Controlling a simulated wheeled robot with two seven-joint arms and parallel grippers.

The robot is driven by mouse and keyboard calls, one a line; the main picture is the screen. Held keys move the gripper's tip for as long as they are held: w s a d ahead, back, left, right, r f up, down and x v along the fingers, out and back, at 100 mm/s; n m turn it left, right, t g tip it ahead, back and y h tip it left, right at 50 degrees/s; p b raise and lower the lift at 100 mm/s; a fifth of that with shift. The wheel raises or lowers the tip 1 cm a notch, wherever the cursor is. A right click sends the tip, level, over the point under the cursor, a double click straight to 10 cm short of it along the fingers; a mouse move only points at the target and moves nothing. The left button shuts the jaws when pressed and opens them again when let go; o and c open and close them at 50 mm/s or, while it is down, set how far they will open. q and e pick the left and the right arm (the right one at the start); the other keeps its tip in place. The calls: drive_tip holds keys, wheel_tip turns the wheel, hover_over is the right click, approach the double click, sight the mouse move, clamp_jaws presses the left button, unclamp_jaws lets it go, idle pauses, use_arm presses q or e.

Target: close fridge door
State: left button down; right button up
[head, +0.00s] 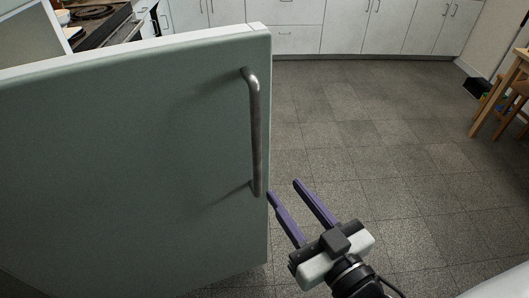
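The fridge door (130,150) is a large pale green-grey panel that fills the left half of the head view. It stands swung out into the room, with its outer face towards me. A vertical metal bar handle (256,135) is near its right edge. My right gripper (283,188) is at the lower middle, just right of the door's edge and below the handle. Its two purple fingers are apart with nothing seen between them. I cannot tell whether the left finger touches the door edge. My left gripper is not in view.
White cabinets (350,25) line the far wall, and a coil stove (95,20) is at the top left behind the door. A wooden table (505,90) stands at the right edge. The grey tiled floor (390,130) between is clear.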

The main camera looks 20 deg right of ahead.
drive_tip(key=w+a+p, duration=0.1)
drive_tip(key=w+a, duration=0.1)
drive_tip(key=w, duration=0.8)
drive_tip(key=shift+r+t+p, duration=0.3)
drive_tip(key=shift+r, duration=0.1)
drive_tip(key=shift+c, duration=0.2)
clamp_jaws()
idle(0.8)
drive_tip(key=shift+o, duration=0.2)
unclamp_jaws()
